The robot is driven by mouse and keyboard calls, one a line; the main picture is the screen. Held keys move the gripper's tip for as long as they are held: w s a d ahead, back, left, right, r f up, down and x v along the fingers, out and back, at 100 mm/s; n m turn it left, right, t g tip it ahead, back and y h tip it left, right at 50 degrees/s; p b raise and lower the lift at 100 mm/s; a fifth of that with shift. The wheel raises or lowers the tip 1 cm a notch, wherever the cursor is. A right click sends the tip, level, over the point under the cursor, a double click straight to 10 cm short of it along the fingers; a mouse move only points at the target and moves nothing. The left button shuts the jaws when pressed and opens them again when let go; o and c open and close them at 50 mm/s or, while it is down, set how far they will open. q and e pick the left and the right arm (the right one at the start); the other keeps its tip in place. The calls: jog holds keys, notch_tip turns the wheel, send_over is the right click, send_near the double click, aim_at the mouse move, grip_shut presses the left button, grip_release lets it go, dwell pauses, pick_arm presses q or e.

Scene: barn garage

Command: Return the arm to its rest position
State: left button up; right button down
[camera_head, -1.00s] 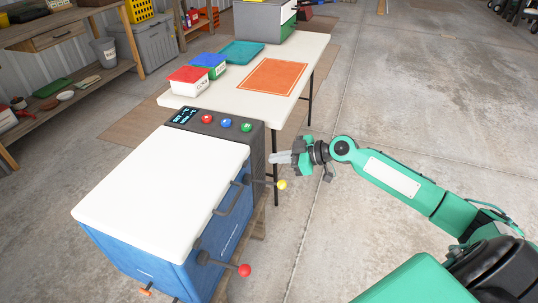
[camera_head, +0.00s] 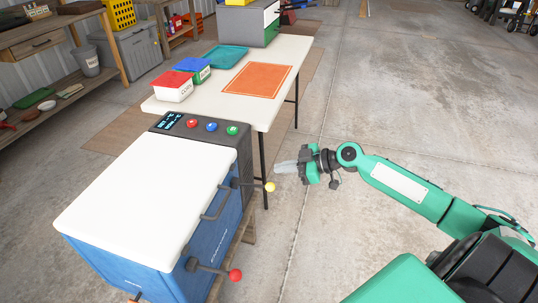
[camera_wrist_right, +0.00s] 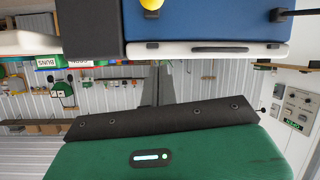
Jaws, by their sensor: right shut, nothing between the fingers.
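My right gripper (camera_head: 288,167) is shut and empty. It is held in the air to the right of the blue machine with the white lid (camera_head: 140,195), close to its yellow-knobbed lever (camera_head: 270,187) but apart from it. My green right arm reaches in from the right side of the head view. The right wrist view shows part of the blue machine (camera_wrist_right: 200,20) at the top, with the yellow knob (camera_wrist_right: 151,4). My left gripper does not show.
A white table (camera_head: 215,107) behind the machine carries an orange mat (camera_head: 257,80), a teal tray (camera_head: 224,57) and lidded boxes (camera_head: 172,88). A red-knobbed lever (camera_head: 235,275) sticks out from the machine's front. The concrete floor to the right is clear.

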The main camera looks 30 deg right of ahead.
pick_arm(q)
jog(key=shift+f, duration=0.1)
